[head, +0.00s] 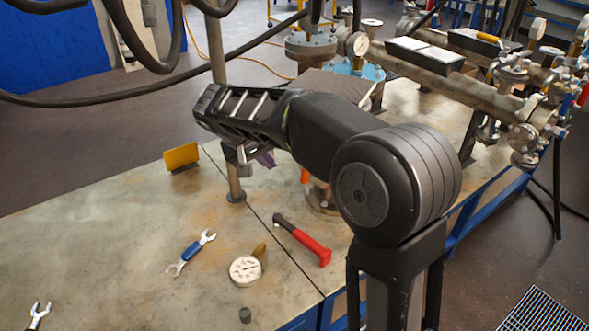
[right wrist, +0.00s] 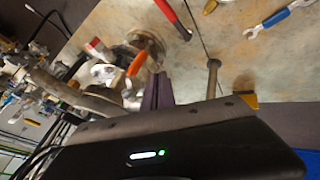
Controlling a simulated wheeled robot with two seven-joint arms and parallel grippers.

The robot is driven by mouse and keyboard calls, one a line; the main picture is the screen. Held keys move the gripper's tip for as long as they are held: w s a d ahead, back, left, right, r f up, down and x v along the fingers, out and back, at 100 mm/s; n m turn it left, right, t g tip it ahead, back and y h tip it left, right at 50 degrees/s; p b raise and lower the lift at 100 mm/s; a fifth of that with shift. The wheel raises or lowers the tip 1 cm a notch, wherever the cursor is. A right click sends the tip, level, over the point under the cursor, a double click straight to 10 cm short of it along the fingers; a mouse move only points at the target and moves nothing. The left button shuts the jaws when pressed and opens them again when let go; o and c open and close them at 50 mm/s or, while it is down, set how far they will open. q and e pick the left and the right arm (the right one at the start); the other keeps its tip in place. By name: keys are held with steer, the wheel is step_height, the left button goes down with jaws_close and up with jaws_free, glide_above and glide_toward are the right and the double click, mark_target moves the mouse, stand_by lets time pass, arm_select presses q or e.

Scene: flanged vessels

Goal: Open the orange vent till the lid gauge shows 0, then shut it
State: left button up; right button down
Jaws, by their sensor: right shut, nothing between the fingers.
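My right gripper (head: 252,158) hangs over the table at the end of my black arm, its purple fingers shut and empty. In the right wrist view the fingers (right wrist: 158,90) are beside the orange vent handle (right wrist: 137,63), and I cannot tell whether they touch. In the head view a bit of the orange vent (head: 304,175) shows under my arm, which hides most of its fitting. A round dial gauge (head: 358,44) stands by a blue flange at the back; its reading is too small to tell. My left gripper is not in view.
A loose gauge (head: 245,268), a red-handled hammer (head: 303,241), a blue wrench (head: 191,252) and a yellow plate (head: 181,157) are on the table. A metal post (head: 235,186) stands near my gripper. Pipes with valves (head: 470,92) run at the back right.

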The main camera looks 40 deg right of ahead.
mark_target(303, 172)
steer(key=w+d+f+p, duration=0.1)
steer(key=d+f+p, duration=0.1)
steer(key=d+f, duration=0.5)
steer(key=shift+w+d+f, duration=0.15)
steer(key=shift+d+f, duration=0.05)
steer(key=shift+d, duration=0.4)
steer(key=b, duration=0.1)
steer(key=d+h+b, duration=0.1)
steer(key=b, duration=0.1)
steer(key=shift+d+f+b, duration=0.25)
steer(key=shift+f+b, duration=0.05)
steer(key=shift+f, duration=0.1)
steer(key=shift+s+d+r, duration=0.1)
steer(key=shift+s+r, duration=0.05)
steer(key=shift+s, duration=0.1)
